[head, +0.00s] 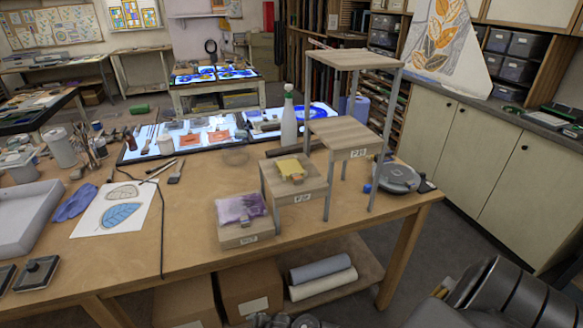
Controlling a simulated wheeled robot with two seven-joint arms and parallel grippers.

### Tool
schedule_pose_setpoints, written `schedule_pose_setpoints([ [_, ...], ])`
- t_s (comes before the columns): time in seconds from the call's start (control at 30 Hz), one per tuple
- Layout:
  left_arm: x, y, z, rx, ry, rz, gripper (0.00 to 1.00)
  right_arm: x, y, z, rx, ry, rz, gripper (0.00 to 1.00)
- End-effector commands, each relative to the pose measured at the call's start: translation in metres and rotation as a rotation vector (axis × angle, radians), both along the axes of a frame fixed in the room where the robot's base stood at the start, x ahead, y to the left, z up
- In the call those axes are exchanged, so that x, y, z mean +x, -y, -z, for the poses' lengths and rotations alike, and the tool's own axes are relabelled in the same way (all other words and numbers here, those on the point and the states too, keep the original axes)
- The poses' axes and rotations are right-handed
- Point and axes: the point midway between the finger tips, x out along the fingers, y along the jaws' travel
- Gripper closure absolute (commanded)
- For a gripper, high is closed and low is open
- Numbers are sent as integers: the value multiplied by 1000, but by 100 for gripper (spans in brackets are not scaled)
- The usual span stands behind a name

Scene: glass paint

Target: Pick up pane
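A purple, translucent pane (240,207) lies on the low wooden block (241,234) at the front of the workbench. A small yellow pane (291,168) lies on the wooden stand (294,197) behind it and to the right. Each has a small greyish piece on or against it; I cannot tell what these are. Labels are on the fronts of the block and the stand. Part of my arm shows at the bottom right corner, away from the bench. No fingers of either gripper can be made out. Neither pane is held.
Taller stands (345,133) rise behind the yellow pane, with thin legs. A white bottle (289,122) stands beside them. Left are a leaf drawing (113,210), a blue cloth (75,203) and a white tray (25,222). The bench front (170,255) is mostly clear. Boxes and rolls lie below.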

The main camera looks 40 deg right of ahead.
Motion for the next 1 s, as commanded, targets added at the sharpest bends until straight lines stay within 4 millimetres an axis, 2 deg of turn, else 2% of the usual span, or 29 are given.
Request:
schedule_pose_setpoints([
  [0.03,2,0,-20,0,3,0,53,26,-18,-68,-19,88,-95,0],
  [0.1,5,-1,-30,1,6,0,53,43,-39,-133,-55,183,-213,0],
  [0.2,7,-2,-43,2,11,1,53,50,-63,-212,-114,304,-354,0],
  [0.3,8,-2,-54,3,12,1,53,47,-81,-277,-177,415,-475,0],
  [0.43,8,-2,-68,3,11,1,53,35,-98,-354,-284,570,-648,0],
  [0.5,8,-2,-71,3,11,1,53,31,-103,-378,-352,640,-746,0],
  [0.6,7,-3,-73,3,11,1,53,30,-106,-395,-437,710,-874,0],
  [0.77,7,-2,-73,3,11,0,53,41,-97,-403,-581,768,-1076,0],
  [0.87,7,-3,-73,3,10,0,53,54,-79,-404,-688,773,-1211,0],
  [0.97,6,-3,-73,3,9,0,53,72,-46,-408,-817,741,-1359,0],
  [1.0,6,-3,-73,3,9,0,53,80,-27,-411,-876,714,-1421,0],
])
